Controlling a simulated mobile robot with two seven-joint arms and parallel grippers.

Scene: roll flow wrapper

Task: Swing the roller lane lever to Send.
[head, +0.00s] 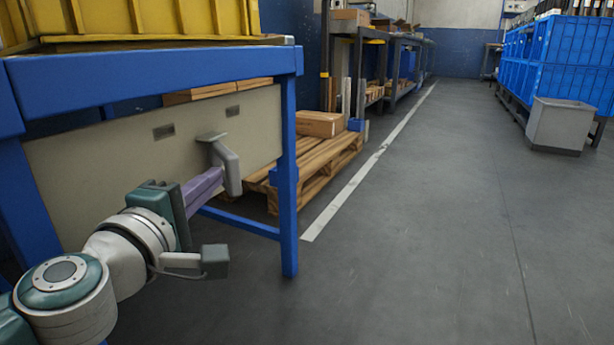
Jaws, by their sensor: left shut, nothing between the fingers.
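The roller lane lever (229,163) is a light grey handle that juts from a beige panel (90,165) under the blue frame and hangs down at its outer end. My left gripper (214,178) has purple fingers, shut and empty. Their tips are right beside the hanging part of the lever, on its left. I cannot tell whether they touch it. My right gripper is out of view.
A blue post (288,180) of the frame stands just right of the lever. Behind it a wooden pallet (318,168) holds a cardboard box (320,123). A grey bin (566,123) and blue crates (560,55) stand at far right. The floor between is clear.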

